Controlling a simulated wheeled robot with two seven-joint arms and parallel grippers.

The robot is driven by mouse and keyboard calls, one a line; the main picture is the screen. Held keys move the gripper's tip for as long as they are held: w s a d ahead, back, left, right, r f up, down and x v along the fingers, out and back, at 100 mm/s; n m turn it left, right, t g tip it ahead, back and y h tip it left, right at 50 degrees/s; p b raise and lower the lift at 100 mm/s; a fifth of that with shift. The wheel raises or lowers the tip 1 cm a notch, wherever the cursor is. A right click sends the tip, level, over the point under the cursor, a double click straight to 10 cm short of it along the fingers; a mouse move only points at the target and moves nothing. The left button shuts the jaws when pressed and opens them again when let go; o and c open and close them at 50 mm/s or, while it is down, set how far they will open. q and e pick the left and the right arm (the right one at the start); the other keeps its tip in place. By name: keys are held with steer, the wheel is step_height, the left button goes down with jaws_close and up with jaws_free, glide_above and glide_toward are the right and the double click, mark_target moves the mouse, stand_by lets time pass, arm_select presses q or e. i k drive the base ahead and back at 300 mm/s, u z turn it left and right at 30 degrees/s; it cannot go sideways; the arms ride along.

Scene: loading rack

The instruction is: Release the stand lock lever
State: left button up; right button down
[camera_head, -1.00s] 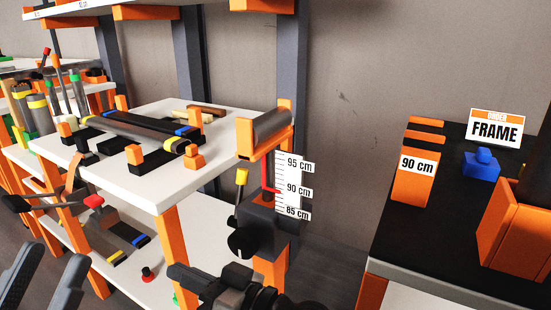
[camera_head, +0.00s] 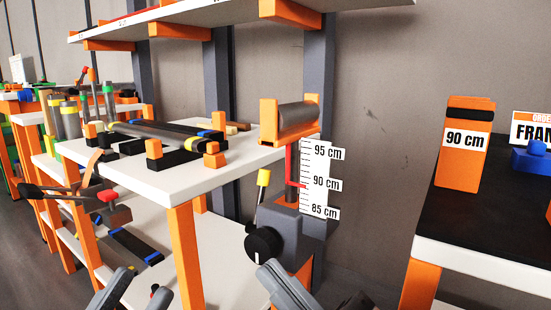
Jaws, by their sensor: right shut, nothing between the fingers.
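The stand (camera_head: 296,226) is a dark grey block at the shelf's right front corner, with a red post and an orange roller cradle (camera_head: 295,118) above it. The lock lever (camera_head: 262,188) is a thin dark rod with a yellow tip, standing nearly upright on the stand's left side, above a round black knob (camera_head: 262,244). My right gripper (camera_head: 266,272) is shut and empty, just below the knob and apart from the lever. My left gripper (camera_head: 143,278) is open and empty at the bottom left, its fingers partly cut off by the frame.
A white height scale (camera_head: 320,180) stands beside the post; the red pointer is near 90 cm. A white rack shelf (camera_head: 150,181) with rollers is to the left. A dark table (camera_head: 470,235) with an orange 90 cm block (camera_head: 464,165) is at right. Wall space lies between.

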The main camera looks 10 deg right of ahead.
mark_target(264, 177)
steer(key=k, duration=0.65)
steer(key=u, duration=0.7)
steer(key=i, duration=1.35)
steer(key=z, duration=0.5)
